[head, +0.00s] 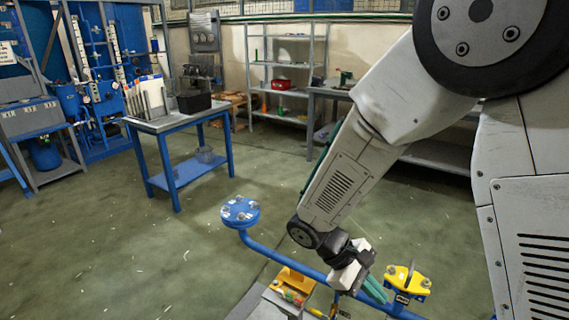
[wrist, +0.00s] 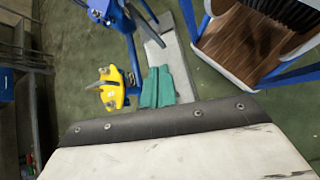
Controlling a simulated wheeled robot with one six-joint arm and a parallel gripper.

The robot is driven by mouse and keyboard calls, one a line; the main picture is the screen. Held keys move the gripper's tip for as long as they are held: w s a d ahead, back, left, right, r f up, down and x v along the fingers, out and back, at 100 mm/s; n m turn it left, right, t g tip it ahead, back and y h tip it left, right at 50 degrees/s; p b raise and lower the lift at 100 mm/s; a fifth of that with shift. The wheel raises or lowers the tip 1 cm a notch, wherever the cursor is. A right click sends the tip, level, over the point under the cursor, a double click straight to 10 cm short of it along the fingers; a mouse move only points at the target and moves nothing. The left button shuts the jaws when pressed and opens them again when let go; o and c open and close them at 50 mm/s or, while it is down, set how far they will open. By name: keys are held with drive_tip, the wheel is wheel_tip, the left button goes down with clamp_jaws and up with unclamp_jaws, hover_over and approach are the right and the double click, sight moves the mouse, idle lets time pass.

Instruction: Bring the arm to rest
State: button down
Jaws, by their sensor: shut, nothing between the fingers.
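My gripper (head: 376,291) hangs low at the end of my white arm in the head view, with its teal fingers pointing down and to the right. The fingers are side by side, shut and empty. They show again in the wrist view (wrist: 157,87), over a grey strip. In the head view they overlap the blue pipe (head: 283,262), and I cannot tell whether they touch it. A yellow valve part (head: 408,284) is just right of the fingers. It shows left of them in the wrist view (wrist: 110,90).
A blue bolted flange (head: 240,211) tops the pipe's left end. A blue table (head: 172,122) with a black bin stands farther back, near shelves (head: 285,65). Green floor (head: 110,240) at left is clear.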

drive_tip(key=s+d+r+m+t+y, duration=0.2)
drive_tip(key=s+d+r+m+y, duration=0.1)
drive_tip(key=s+r, duration=0.4)
drive_tip(key=s+d+r+m+t+y, duration=0.3)
drive_tip(key=s+d+r+m+y, duration=0.1)
drive_tip(key=r, duration=0.9)
drive_tip(key=shift+s+d+m+y, duration=0.25)
drive_tip(key=shift+s+m+y, duration=0.55)
drive_tip(key=shift+s+m, duration=0.75)
drive_tip(key=shift+s+r+n, duration=0.1)
drive_tip(key=shift+s+n, duration=0.15)
